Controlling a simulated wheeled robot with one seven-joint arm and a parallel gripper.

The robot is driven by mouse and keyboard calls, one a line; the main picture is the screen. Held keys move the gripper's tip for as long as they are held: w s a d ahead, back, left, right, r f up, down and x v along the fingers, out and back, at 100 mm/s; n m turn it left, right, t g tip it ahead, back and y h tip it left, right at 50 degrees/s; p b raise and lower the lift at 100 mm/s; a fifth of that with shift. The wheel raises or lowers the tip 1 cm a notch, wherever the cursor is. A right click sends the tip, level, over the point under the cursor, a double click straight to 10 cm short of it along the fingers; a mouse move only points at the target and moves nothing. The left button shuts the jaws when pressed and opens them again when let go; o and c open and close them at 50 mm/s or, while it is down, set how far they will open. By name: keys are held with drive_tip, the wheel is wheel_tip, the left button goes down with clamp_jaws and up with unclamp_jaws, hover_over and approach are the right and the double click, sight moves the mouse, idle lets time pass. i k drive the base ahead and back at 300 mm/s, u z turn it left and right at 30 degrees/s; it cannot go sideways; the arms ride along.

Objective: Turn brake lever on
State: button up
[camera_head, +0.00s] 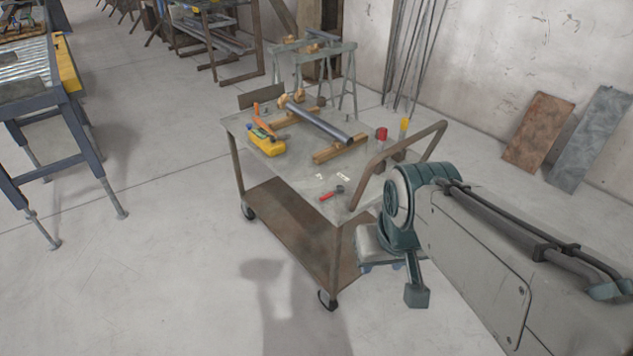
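I cannot make out a part that is clearly the brake lever. A wheeled metal cart (232,128) stands in the middle of the view, with casters (327,300) at its feet. On its top lies a yellow tool (267,143) with an orange, upright handle-like part (262,122). A grey pipe (318,120) rests on wooden blocks beside it. My arm reaches in from the right, and its end, my gripper (398,275), hangs beside the cart's near right corner, apart from the yellow tool. Its fingers are too unclear to tell open from shut.
A bent push handle (400,155) rises from the cart's right end. A small red-handled tool (331,193) and a red can (381,134) are on the top. A blue-legged table (75,130) stands at left. Panels (538,130) lean on the wall. Floor left of the cart is clear.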

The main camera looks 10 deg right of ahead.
sight(340, 189)
drive_tip(key=u, duration=0.2)
drive_tip(key=i, duration=1.3)
drive_tip(key=z, duration=0.3)
